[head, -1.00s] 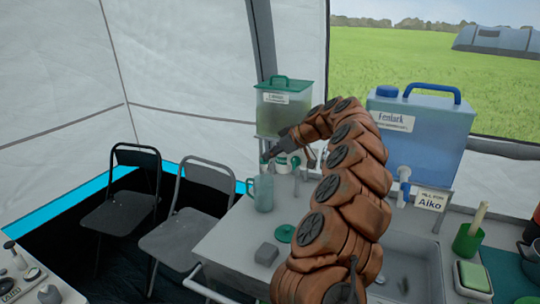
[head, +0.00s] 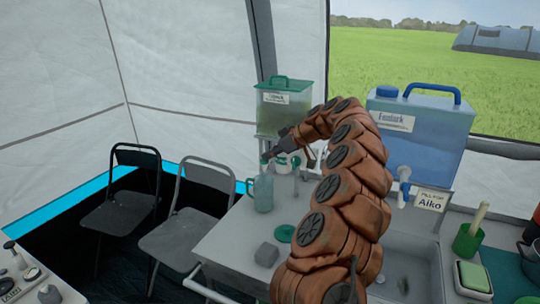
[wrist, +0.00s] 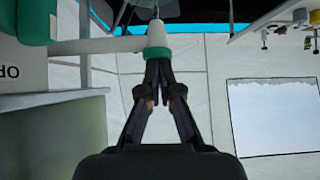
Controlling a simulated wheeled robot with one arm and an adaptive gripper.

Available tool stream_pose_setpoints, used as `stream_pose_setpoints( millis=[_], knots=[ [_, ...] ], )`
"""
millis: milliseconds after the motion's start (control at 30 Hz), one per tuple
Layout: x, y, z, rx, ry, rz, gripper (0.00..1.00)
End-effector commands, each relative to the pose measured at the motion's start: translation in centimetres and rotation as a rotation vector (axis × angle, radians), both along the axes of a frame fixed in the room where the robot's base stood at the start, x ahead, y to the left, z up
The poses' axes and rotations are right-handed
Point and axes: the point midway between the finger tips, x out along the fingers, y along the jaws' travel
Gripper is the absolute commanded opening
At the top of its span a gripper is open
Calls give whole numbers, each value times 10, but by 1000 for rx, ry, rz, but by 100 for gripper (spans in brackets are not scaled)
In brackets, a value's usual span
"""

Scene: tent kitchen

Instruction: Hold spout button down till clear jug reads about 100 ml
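The clear jug (head: 263,194), tinted blue-green with a handle on its left, stands upright on the counter below the green-lidded dispenser (head: 284,112). Its water level and markings are too small to read. My gripper (head: 268,156) is at the dispenser's spout, above the jug. In the wrist view my gripper (wrist: 158,66) has its fingertips together, at the teal-ringed end of the pale spout (wrist: 157,38). The fingertips appear to touch it. The spout button itself is hidden, and I cannot tell whether it is pressed or whether water flows.
A blue dispenser (head: 420,135) with its own tap stands to the right, by an "Aiko" sign (head: 432,201). A grey block (head: 266,254) and a green disc (head: 285,233) lie on the counter, left of the sink (head: 405,275). Folding chairs (head: 189,225) stand at left.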

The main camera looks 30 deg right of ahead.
Motion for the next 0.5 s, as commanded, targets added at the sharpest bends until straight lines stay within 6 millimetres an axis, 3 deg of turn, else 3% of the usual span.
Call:
stream_pose_setpoints(
  millis=[33,233,367,500],
  knots=[
    [-2,3,-15,2,27,9,0],
    [-2,2,-11,2,26,8,0],
    [-2,1,4,-1,19,6,0],
    [-4,1,33,0,11,5,0]
  ],
)
